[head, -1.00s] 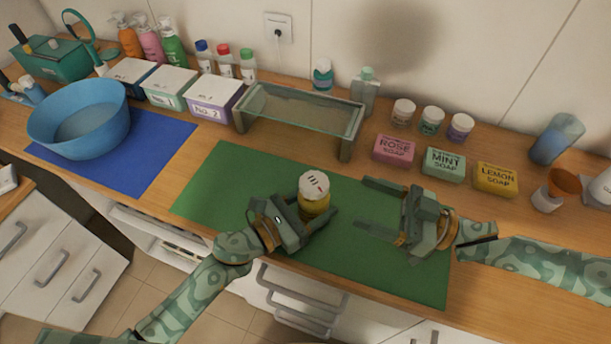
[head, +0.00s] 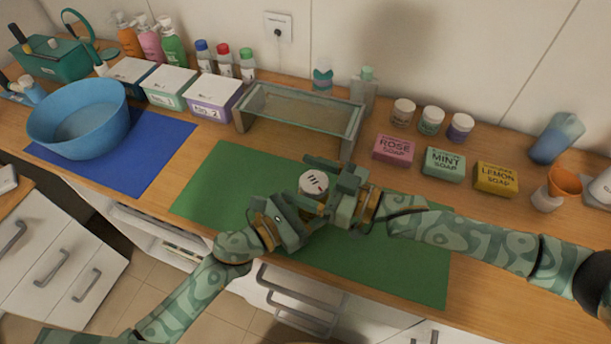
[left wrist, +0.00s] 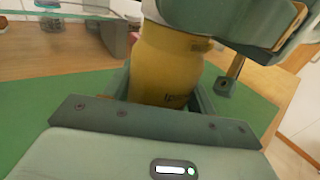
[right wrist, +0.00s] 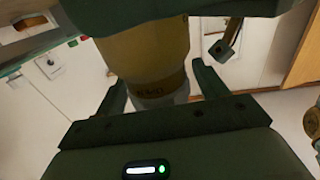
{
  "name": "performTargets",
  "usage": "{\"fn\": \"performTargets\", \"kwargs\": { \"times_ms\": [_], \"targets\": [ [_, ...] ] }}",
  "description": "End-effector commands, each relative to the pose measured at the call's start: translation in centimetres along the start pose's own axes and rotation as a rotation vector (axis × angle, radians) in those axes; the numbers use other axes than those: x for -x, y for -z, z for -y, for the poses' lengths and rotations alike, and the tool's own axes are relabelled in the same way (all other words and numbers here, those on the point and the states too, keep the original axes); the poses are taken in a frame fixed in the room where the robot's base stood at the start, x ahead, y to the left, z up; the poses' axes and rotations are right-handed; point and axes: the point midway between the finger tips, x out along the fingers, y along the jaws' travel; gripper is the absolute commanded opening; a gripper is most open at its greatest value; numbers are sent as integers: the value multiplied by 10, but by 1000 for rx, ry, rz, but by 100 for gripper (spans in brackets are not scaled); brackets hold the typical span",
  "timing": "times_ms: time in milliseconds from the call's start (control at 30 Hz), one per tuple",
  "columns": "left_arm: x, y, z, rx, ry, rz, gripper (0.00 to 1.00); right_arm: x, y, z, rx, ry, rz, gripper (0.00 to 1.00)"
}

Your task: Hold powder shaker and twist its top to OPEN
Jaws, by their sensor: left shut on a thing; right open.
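The powder shaker has a yellow body and a white top (head: 313,183) with dark marks. It stands upright over the green mat (head: 212,188). My left gripper (head: 308,212) is shut on its yellow body (left wrist: 168,65), which also shows between the fingers in the left wrist view. My right gripper (head: 322,180) is open, with its fingers around the white top, coming from the right. In the right wrist view the fingers (right wrist: 162,88) stand on either side of the shaker (right wrist: 150,55). Much of the body is hidden by the grippers in the head view.
A glass-topped stand (head: 300,108) is just behind the shaker. Pink (head: 395,149), green (head: 444,163) and yellow (head: 496,179) soap boxes lie to the right. A blue bowl (head: 80,125) sits on the blue mat (head: 160,150) at left. The mat's right part is clear.

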Motion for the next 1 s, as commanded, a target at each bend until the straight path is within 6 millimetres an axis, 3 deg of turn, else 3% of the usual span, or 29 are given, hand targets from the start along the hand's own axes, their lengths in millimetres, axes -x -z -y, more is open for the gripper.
{"fn": "performTargets", "kwargs": {
  "times_ms": [300, 467, 767, 1000],
  "targets": [
    [0, 1, 0, 0, -1, -1, 32, -4, 0, 0, 0, 0, 0, 72],
    [0, 1, 0, 0, -1, -1, 32, -4, 0, 0, -1, 0, 0, 27],
    [0, 1, 0, 0, 0, -1, 32, -4, 1, 1, 1, 23, -3, 26],
    [0, 0, 0, 1, 0, -1, 32, -5, 2, 2, 6, 139, -6, 26]
  ]
}}
